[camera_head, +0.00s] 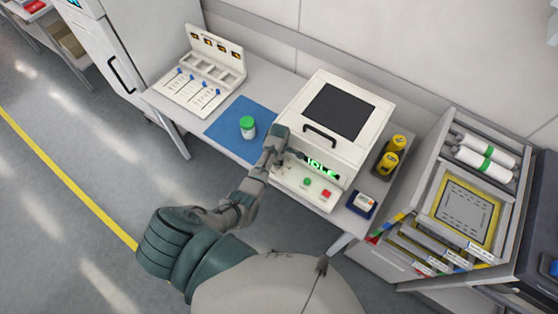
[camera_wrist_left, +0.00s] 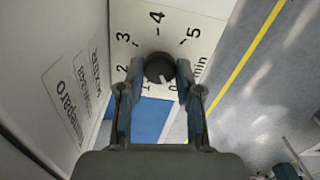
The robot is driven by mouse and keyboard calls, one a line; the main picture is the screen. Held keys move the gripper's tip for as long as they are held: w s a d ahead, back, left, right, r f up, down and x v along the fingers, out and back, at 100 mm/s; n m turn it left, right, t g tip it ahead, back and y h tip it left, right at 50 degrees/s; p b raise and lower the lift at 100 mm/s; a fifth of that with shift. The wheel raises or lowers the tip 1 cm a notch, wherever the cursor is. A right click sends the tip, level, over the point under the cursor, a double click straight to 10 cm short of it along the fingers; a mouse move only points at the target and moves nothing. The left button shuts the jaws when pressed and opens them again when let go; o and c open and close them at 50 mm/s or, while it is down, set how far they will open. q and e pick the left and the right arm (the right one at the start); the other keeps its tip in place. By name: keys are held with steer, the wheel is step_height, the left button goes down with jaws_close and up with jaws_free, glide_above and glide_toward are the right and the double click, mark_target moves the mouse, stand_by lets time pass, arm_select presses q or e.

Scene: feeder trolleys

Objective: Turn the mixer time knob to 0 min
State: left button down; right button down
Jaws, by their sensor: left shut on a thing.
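The mixer (camera_head: 294,113) is a white box with a dark window in its lid, a handle and a green display reading IDLE. Its black time knob (camera_wrist_left: 158,67) shows in the left wrist view on a white face with printed numbers and "min". A pale mark on the knob's lower part seems to point toward the lower right, near the 0; its exact setting is hard to read. My left gripper (camera_head: 280,140) is at the mixer's left front, hiding the knob in the head view. In the wrist view its fingers (camera_wrist_left: 155,84) are shut on the knob's sides. My right gripper is out of view.
A green-lidded jar (camera_head: 248,127) stands on a blue mat (camera_head: 222,129) left of the mixer. Green and red buttons (camera_head: 326,194) are on the front panel. A framed rack (camera_head: 439,174) is farther right.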

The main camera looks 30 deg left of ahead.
arm_select(q)
steer(key=shift+d+f+n, duration=0.1)
steer(key=shift+n, duration=0.2)
steer(key=c, duration=0.8)
jaws_free()
steer(key=shift+o, duration=0.2)
steer(key=shift+w, duration=0.1)
step_height(320, 180, up, 12)
steer(key=shift+f, duration=0.1)
